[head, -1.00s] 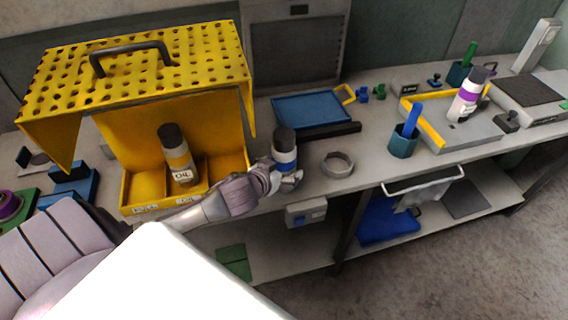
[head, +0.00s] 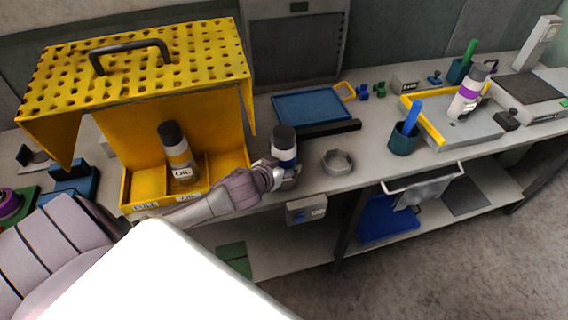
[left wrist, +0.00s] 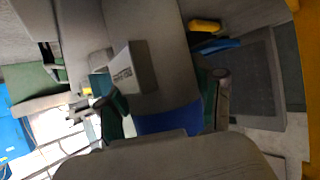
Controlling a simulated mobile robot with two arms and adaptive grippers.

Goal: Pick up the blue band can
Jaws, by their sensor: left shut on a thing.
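The blue band can (head: 284,141) stands upright at the bench's front edge, just right of the yellow case. It has a dark cap, a pale body and a blue band. My left gripper (head: 287,172) is shut on its lower part, which the gripper partly hides. In the left wrist view, a blue patch (left wrist: 168,119), which looks like the can's band, lies between the dark fingers of my left gripper (left wrist: 165,108). I cannot tell whether the can's base touches the bench. My right gripper is not in view.
A yellow case (head: 131,190) holds an oil can (head: 180,157). A grey ring (head: 338,162) lies close right of my gripper. A black bar (head: 331,130) and blue tray (head: 310,106) lie behind. A purple-band can (head: 468,93) stands farther right, past a teal cup (head: 403,141).

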